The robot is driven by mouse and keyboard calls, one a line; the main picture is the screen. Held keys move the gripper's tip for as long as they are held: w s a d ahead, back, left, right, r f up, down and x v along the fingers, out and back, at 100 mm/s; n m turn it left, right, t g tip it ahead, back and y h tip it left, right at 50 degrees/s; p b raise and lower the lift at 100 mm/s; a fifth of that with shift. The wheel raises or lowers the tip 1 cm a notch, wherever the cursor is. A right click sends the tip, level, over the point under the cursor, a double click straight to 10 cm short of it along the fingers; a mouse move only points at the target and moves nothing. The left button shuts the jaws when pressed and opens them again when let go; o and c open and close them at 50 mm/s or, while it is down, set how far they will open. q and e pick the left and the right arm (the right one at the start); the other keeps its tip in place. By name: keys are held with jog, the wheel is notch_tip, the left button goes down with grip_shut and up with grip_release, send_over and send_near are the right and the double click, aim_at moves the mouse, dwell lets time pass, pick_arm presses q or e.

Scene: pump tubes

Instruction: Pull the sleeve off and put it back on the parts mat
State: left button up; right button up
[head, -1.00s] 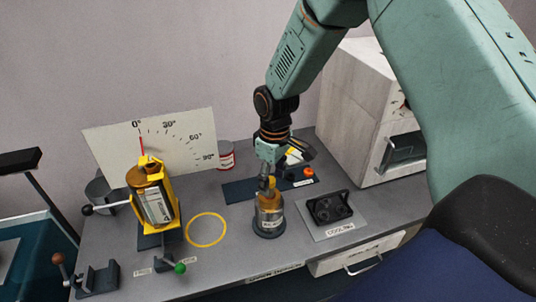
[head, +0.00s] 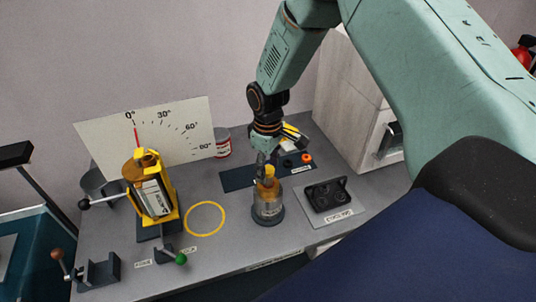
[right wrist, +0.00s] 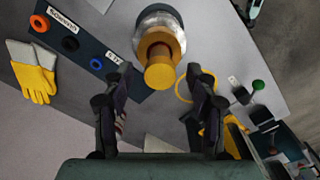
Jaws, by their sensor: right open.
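A yellow-orange cylindrical piece, seemingly the sleeve (head: 268,183), stands upright on top of a metallic canister (head: 268,206) with a dark base. In the right wrist view the yellow piece (right wrist: 160,74) points toward the camera, with the canister's silver rim (right wrist: 160,20) behind it. My right gripper (head: 264,161) is just above it in the head view. In the right wrist view its two fingers are spread, one on each side of the yellow piece, with gaps visible. The dark blue parts mat (head: 238,178) lies behind the canister. My left gripper is not in view.
Yellow-grey gloves (right wrist: 33,72) and orange, black and blue rings show near the mat. A black holder on a grey mat (head: 322,215) stands right of the canister. A yellow ring outline (head: 205,232), a yellow tilting stand (head: 152,190) and an angle board (head: 190,130) are left.

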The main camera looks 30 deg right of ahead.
jog(key=shift+w+f, duration=0.1)
jog(key=shift+f, duration=0.5)
jog(key=shift+s+r, duration=0.15)
jog(key=shift+s, duration=0.15)
jog(key=shift+w, duration=0.3)
jog(key=c, duration=0.6)
jog(key=shift+s, duration=0.25)
grip_shut()
jog(key=shift+c, duration=0.7)
grip_release()
grip_shut()
jog(key=shift+r+p, duration=0.55)
jog(key=shift+p, duration=0.1)
